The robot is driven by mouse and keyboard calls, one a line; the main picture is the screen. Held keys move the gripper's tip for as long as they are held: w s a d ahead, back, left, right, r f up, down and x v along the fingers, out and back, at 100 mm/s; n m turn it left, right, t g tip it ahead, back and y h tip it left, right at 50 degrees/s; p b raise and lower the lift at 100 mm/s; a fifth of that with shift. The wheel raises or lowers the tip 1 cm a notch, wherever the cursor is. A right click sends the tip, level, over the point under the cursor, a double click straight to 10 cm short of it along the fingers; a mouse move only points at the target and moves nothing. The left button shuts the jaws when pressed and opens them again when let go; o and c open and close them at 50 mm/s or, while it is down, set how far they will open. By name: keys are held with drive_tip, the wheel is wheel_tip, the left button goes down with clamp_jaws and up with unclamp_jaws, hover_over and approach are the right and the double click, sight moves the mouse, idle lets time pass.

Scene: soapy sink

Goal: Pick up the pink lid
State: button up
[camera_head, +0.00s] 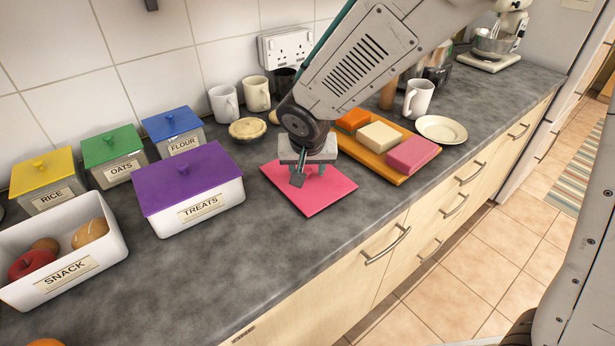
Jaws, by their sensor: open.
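The pink lid (325,192) is a flat square lying on the grey countertop, right of the treats box. My gripper (309,177) points down over the lid's middle, with its jaws open. The fingers hide the middle of the lid, so any knob there cannot be made out. I cannot tell whether the fingertips touch the lid.
The treats box (203,212) with a purple lid stands close on the left. A wooden board (376,168) with coloured blocks lies close on the right. An open snack box (105,252) holds fruit. Mugs and a pie (248,129) stand behind.

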clamp_jaws()
drive_tip(key=shift+r, duration=0.15)
